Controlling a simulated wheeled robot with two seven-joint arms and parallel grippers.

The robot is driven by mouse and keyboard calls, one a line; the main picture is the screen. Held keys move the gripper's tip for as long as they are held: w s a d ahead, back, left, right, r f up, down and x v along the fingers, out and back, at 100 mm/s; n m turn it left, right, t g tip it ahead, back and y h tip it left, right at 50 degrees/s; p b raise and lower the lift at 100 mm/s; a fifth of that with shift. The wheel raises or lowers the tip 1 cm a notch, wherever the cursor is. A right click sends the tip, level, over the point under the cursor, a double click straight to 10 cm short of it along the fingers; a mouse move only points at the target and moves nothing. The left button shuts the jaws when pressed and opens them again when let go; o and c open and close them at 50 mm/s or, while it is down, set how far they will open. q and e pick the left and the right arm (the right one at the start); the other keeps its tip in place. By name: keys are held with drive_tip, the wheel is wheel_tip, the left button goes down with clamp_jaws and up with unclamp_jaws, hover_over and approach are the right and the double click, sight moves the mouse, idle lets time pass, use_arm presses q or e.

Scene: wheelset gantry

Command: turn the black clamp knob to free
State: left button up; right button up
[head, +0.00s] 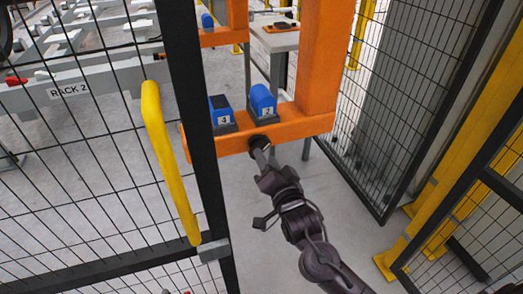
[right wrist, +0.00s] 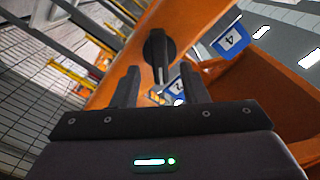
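The black clamp knob (head: 258,142) sits on the front face of the orange gantry beam, below the blue block marked 2. In the right wrist view the knob (right wrist: 159,47) is a round black disc with a raised bar across it. My right gripper (head: 264,158) is right at the knob, its fingertips pointing at it. In the right wrist view the right gripper (right wrist: 160,76) is open, with a finger on each side of the knob's bar and a gap on both sides. I cannot tell how deep the bar is between them. My left gripper is not in view.
Blue blocks marked 4 (head: 221,110) and 2 (head: 263,101) stand on the orange beam (head: 290,126). A mesh gate with a yellow handle (head: 168,160) is on the left. A mesh panel (head: 400,90) and yellow posts are on the right. The floor below the beam is clear.

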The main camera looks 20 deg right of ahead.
sight(259, 146)
drive_tip(key=shift+w+a, duration=0.1)
drive_tip(key=shift+w, duration=1.75)
clamp_jaws()
